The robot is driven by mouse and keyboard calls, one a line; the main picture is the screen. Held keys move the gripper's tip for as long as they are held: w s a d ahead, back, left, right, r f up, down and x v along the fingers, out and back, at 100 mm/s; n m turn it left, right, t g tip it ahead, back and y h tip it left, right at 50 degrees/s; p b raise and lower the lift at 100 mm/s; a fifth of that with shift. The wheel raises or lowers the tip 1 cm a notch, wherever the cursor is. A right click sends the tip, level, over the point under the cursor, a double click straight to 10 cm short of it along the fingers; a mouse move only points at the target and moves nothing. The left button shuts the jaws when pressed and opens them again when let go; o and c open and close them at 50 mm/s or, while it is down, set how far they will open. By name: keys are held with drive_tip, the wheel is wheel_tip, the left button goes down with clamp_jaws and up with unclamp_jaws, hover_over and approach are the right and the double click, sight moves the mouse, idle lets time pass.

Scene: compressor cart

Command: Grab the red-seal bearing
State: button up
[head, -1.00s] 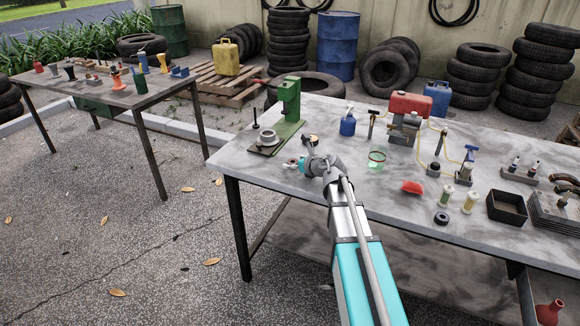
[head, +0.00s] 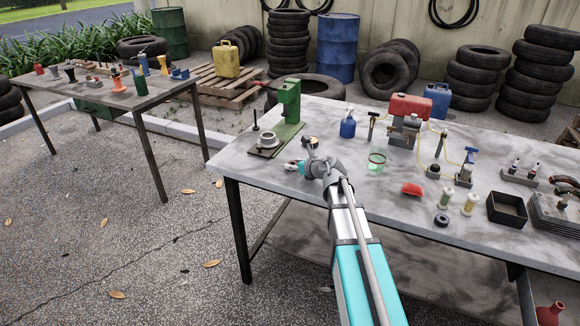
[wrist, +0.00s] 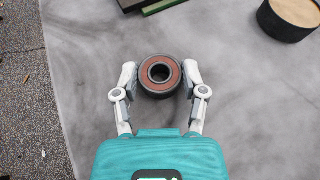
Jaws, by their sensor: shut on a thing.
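The red-seal bearing (wrist: 160,63) is a dark ring with a reddish-brown face and a round bore, in the upper middle of the wrist view. My gripper (wrist: 160,76) has one finger on each side of it, shut on its outer rim. In the head view my gripper (head: 290,167) is low over the near left part of the table, in front of the green press. The bearing is too small and covered to make out in the head view.
The green press (head: 289,103) stands just behind my gripper with a grey ring on its base. A round tan-topped thing (wrist: 296,12) is at the upper right of the wrist view. The table's left edge is close by.

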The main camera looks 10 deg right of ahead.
sight(294, 164)
drive_tip(key=shift+r, duration=0.15)
wheel_tip(294, 164, up, 3)
drive_tip(key=p, duration=0.3)
drive_tip(key=s+d+r+p, duration=0.8)
drive_tip(key=s+r+p, duration=0.1)
drive_tip(key=s+p, duration=0.1)
drive_tip(key=shift+s+d+r, duration=0.35)
drive_tip(key=shift+s+d, duration=0.05)
drive_tip(key=shift+s, duration=0.1)
